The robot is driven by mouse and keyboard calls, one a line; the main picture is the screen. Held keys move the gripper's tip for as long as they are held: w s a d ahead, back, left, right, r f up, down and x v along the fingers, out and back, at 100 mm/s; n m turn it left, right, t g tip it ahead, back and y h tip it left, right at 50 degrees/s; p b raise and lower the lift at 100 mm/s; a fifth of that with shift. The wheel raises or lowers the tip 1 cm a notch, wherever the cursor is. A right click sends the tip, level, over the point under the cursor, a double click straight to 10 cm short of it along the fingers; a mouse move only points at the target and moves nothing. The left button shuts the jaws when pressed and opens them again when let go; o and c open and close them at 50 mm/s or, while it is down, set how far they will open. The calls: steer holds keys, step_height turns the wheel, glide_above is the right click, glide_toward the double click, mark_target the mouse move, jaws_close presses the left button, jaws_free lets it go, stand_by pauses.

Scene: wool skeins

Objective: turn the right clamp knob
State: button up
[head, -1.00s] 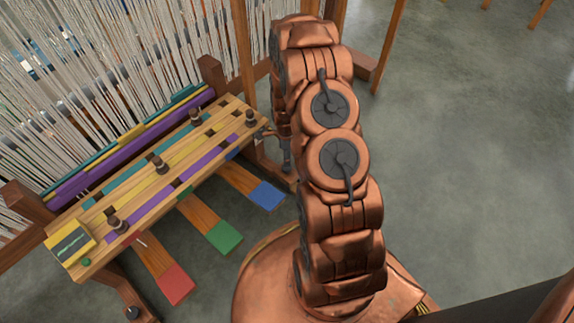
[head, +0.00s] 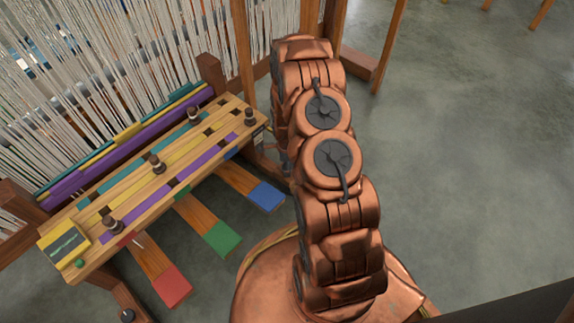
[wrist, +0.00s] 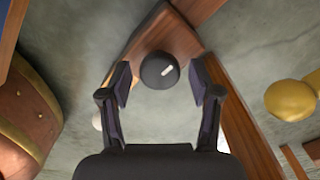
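A dark round knob (wrist: 158,71) with a short white mark sits on a wooden piece (wrist: 150,35) in the wrist view. My gripper (wrist: 162,83) is open, one finger on each side of the knob. I see gaps between the fingers and the knob; its depth between them is hard to judge. In the head view my arm hides the gripper and the right side of the loom under the board. Another dark knob (head: 127,315) shows on a wooden foot at the lower left.
A striped wooden board (head: 150,185) with several dark pegs lies before the loom's threads (head: 110,80). Red (head: 172,287), green (head: 222,238) and blue (head: 267,196) pedals reach out below. A yellow ball (wrist: 292,100) is right of the gripper. Floor (head: 460,150) at right is clear.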

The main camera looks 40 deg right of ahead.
steer(key=c, duration=0.8)
steer(key=shift+d, duration=0.15)
steer(key=shift+c, duration=0.8)
